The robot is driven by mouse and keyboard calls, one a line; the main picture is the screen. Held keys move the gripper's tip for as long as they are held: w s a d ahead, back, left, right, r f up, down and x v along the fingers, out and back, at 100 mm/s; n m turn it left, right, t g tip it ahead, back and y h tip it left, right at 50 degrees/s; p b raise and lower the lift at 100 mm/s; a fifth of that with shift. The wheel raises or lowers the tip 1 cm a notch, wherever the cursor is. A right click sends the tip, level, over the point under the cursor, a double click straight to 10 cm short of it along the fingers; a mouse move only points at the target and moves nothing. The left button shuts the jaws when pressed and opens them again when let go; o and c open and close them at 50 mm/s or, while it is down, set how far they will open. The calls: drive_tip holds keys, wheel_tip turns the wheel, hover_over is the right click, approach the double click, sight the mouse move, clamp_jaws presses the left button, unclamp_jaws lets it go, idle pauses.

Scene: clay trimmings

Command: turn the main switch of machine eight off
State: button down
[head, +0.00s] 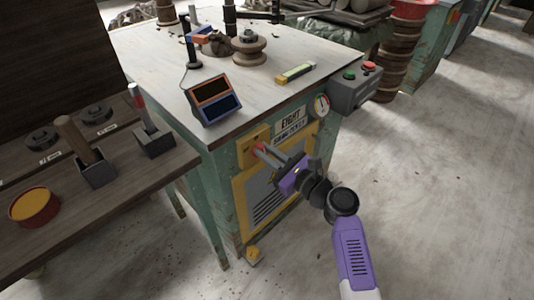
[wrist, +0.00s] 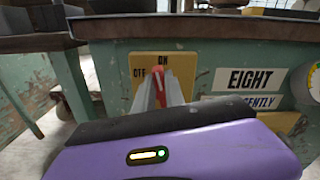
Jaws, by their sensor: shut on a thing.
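Machine eight is a worn green cabinet with a pale top, and its label EIGHT (wrist: 250,80) shows in the wrist view. Its main switch is a red handle (wrist: 159,86) on a yellow plate (wrist: 181,66) marked ON at the top and OFF at the left. The handle points up and a little left of ON. My gripper (wrist: 160,92) has its fingers closed around the handle. In the head view my gripper (head: 262,150) reaches the yellow plate (head: 246,154) on the cabinet's front.
A grey box with green and red buttons (head: 354,88) and a round gauge (head: 321,105) sit right of the switch. A small two-panel display (head: 216,100) stands on the cabinet's top edge. A wooden bench (head: 75,225) stands close on the left. Floor at the right is clear.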

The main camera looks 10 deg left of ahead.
drive_tip(key=n+b, duration=0.1)
drive_tip(key=n, duration=0.1)
drive_tip(key=n+b, duration=0.2)
drive_tip(key=s+f+n+b, duration=0.1)
drive_tip(key=n, duration=0.2)
drive_tip(key=shift+a+f+b, duration=0.1)
drive_tip(key=shift+a+b, duration=0.25)
drive_tip(key=shift+b, duration=0.05)
drive_tip(key=n+b, duration=0.3)
drive_tip(key=n, duration=0.1)
drive_tip(key=shift+s+a+f+n+b, duration=0.1)
drive_tip(key=shift+s+f+n+b, duration=0.05)
drive_tip(key=shift+f+n+b, duration=0.45)
drive_tip(key=shift+n+b, duration=1.25)
drive_tip(key=shift+n, duration=0.35)
drive_tip(key=c, duration=1.4)
unclamp_jaws()
drive_tip(key=shift+s, duration=0.1)
drive_tip(key=shift+r, duration=0.1)
